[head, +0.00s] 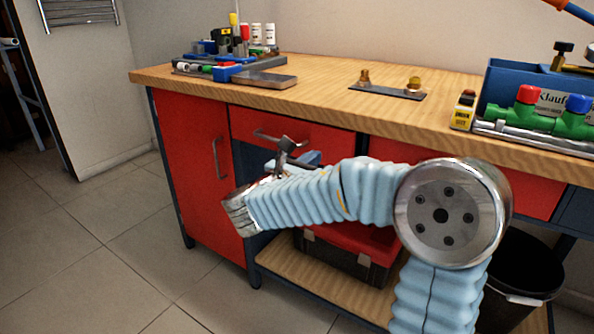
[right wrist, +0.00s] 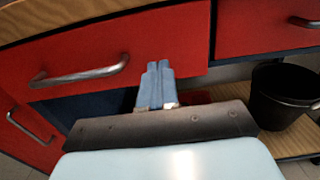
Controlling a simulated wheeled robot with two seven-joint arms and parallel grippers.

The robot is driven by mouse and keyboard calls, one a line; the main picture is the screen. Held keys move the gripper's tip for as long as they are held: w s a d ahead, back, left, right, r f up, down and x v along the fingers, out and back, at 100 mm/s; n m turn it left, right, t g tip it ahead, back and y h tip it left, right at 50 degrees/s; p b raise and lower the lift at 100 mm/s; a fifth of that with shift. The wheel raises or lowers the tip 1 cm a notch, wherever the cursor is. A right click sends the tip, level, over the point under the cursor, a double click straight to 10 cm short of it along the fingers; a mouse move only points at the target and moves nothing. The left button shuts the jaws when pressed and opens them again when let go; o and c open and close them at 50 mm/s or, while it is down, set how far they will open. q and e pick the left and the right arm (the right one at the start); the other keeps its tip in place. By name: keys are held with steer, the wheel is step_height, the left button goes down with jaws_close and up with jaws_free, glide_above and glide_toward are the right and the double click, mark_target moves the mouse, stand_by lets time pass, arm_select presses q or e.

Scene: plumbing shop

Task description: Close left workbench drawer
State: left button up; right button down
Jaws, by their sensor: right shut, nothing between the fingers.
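The left workbench drawer (head: 290,128) has a red front with a metal bar handle (head: 278,137), under the wooden top. In the right wrist view its front (right wrist: 150,45) fills the upper left, with the handle (right wrist: 80,74) left of my fingers. Its front looks near flush with the bench; I cannot tell whether a small gap remains. My right gripper (head: 314,157) is shut and empty, at the drawer front's lower edge, right of the handle. Its blue fingertips (right wrist: 158,66) overlap the front in the right wrist view; contact cannot be told. My left gripper is not in view.
A red cabinet door (head: 195,165) stands left of the drawer, and another red drawer (right wrist: 265,25) to the right. A red-lidded toolbox (head: 345,250) sits on the lower shelf. A black bin (head: 525,270) is at right. Fittings and tools cover parts of the benchtop (head: 330,80).

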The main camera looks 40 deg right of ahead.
mark_target(325, 149)
steer(key=shift+x, duration=1.6)
steer(key=x, duration=0.4)
steer(key=shift+p, duration=0.35)
steer(key=shift+w+d+r, duration=0.1)
steer(key=shift+d, duration=0.25)
steer(key=shift+r, duration=0.15)
steer(key=shift+d, duration=0.1)
